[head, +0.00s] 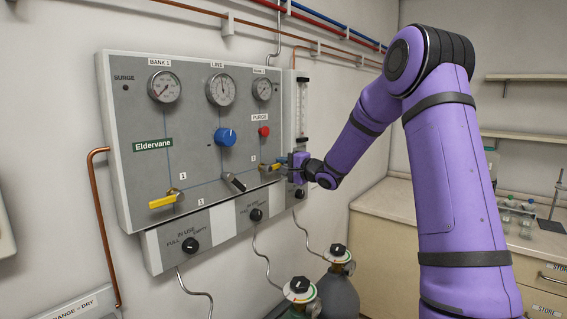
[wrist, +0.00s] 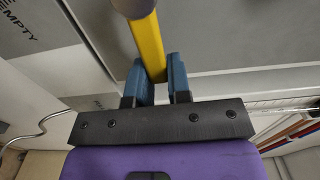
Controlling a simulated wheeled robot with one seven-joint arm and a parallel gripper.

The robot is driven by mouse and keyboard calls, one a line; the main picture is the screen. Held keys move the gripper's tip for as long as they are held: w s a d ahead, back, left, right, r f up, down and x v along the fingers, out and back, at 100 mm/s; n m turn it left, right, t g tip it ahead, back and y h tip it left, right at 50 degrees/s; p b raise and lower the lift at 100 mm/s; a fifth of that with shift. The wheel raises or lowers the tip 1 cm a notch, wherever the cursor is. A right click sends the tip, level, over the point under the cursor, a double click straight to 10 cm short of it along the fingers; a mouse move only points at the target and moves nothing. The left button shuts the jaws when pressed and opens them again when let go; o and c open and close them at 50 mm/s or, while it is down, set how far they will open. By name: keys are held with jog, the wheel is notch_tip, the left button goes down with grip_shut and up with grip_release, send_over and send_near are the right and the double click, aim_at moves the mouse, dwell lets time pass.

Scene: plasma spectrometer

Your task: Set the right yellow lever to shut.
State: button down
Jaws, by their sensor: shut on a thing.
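The right yellow lever (head: 268,167) sits at the lower right of the grey gas panel (head: 190,125), beside the number 2. In the head view it lies roughly horizontal, partly hidden by my gripper (head: 286,164). In the wrist view the yellow lever (wrist: 147,45) runs down between the two blue fingers of my gripper (wrist: 155,78), which are shut on its end. The left yellow lever (head: 166,201) also lies roughly horizontal, beside the number 1. A grey lever (head: 234,181) between them is tilted.
A blue knob (head: 225,137), a red purge knob (head: 263,131) and several gauges are on the panel. Black knobs (head: 190,245) line the strip below. Gas cylinders (head: 340,290) stand beneath the panel. A counter (head: 400,205) is at the right.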

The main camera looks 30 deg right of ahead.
jog(key=shift+f+m, duration=0.1)
jog(key=shift+m, duration=0.2)
jog(key=c, duration=1.1)
grip_release()
jog(key=shift+o, duration=0.2)
jog(key=v, duration=1.1)
